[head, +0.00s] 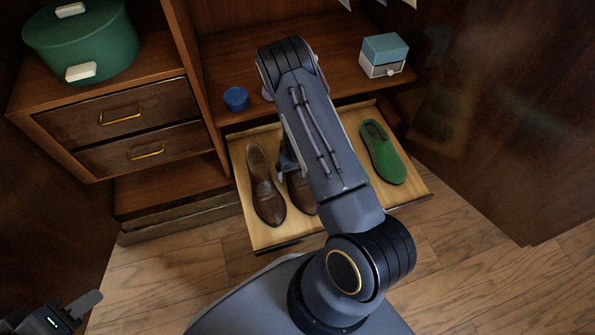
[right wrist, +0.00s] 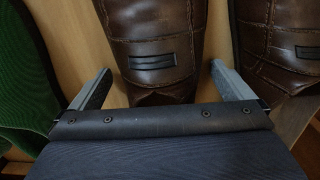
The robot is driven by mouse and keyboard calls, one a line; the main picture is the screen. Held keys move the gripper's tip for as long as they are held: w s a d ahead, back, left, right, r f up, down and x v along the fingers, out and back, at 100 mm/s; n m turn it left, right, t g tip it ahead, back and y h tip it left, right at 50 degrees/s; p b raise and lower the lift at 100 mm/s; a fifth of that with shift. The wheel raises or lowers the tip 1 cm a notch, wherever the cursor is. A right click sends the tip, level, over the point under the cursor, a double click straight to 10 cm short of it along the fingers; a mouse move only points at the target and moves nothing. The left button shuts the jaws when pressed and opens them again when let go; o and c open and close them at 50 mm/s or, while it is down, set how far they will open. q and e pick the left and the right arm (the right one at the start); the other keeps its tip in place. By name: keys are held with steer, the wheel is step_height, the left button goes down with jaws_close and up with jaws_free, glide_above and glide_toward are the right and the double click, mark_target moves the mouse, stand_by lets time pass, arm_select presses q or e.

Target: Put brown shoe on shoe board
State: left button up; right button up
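The shoe board (head: 345,125) is a light wooden pull-out tray at the bottom of the armoire. A brown shoe (head: 265,190) lies on its left side. A second brown shoe (head: 299,192) lies beside it, partly hidden by my right arm. The first brown shoe (right wrist: 278,35) is right of the fingers there. My left gripper (head: 80,308) is at the lower left, away from the shoes; its opening is unclear.
A green shoe (head: 382,152) lies on the board's right side. A blue cup-like item (head: 236,99) and a blue-and-white box (head: 384,55) stand on the shelf above. Drawers (head: 120,115) with a green pot (head: 82,40) on top are at left. The floor in front is clear.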

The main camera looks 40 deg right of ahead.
step_height(320, 180, up, 12)
steer(key=p, duration=0.5)
step_height(320, 180, up, 11)
steer(key=t+y, duration=0.1)
steer(key=y, duration=0.1)
glide_above(289, 177)
steer(key=s+a+r+t+y, duration=0.1)
steer(key=s+a+r, duration=0.1)
steer(key=r, duration=0.4)
steer(key=s+a+r+t+y, duration=0.1)
steer(key=s+a+r, duration=0.1)
steer(key=r, duration=0.4)
steer(key=s+a+r+n+t, duration=0.1)
steer(key=s+a+r, duration=0.1)
steer(key=s+r, duration=0.3)
steer(key=s+a+r+t, duration=0.1)
steer(key=s+a+r, duration=0.2)
steer(key=s, duration=0.8)
steer(key=shift+a+r+n+t, duration=0.15)
steer(key=shift+r+n+t, duration=0.2)
steer(key=shift+r, duration=0.5)
